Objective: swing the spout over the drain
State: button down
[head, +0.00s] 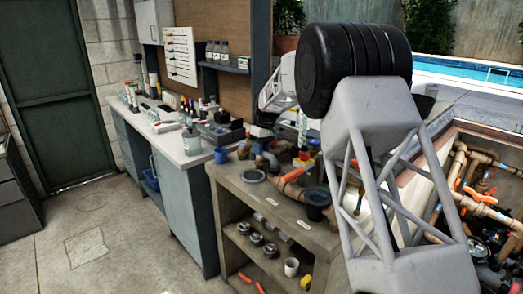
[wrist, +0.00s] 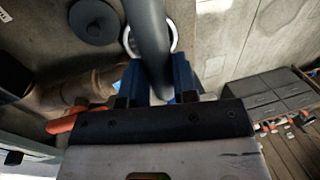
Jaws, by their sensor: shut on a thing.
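In the wrist view my gripper (wrist: 157,75) has its blue fingers shut on a dark grey curved tube, which looks like the spout (wrist: 150,25). The tube runs up from between the fingers to the top edge of the picture. Behind it is a round opening with a pale rim (wrist: 127,42), partly hidden by the tube; it may be the drain, but I cannot tell whether the spout's mouth is over it. A dark round disc (wrist: 95,20) lies to its left. In the head view the gripper's fingertips are not clear behind my arm.
A brown pipe with an orange handle (wrist: 72,118) lies left of the gripper in the wrist view. In the head view the workbench (head: 232,183) carries pipe fittings and a black cup (head: 318,198). An open pit with pipes (head: 480,190) lies right; floor at left is clear.

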jog(key=c, duration=1.2)
grip_release()
jog(key=shift+r, duration=0.2)
jog(key=shift+w+d+r, duration=0.15)
jog(key=shift+w+r, duration=0.05)
jog(key=shift+r, duration=1.05)
jog(key=shift+w+d+r, duration=0.15)
jog(key=shift+d+r, duration=0.05)
jog(key=shift+r, duration=1)
jog(key=shift+w+d+r, duration=0.15)
jog(key=shift+w+r, duration=0.05)
jog(key=shift+r, duration=1.05)
jog(key=shift+s, duration=0.1)
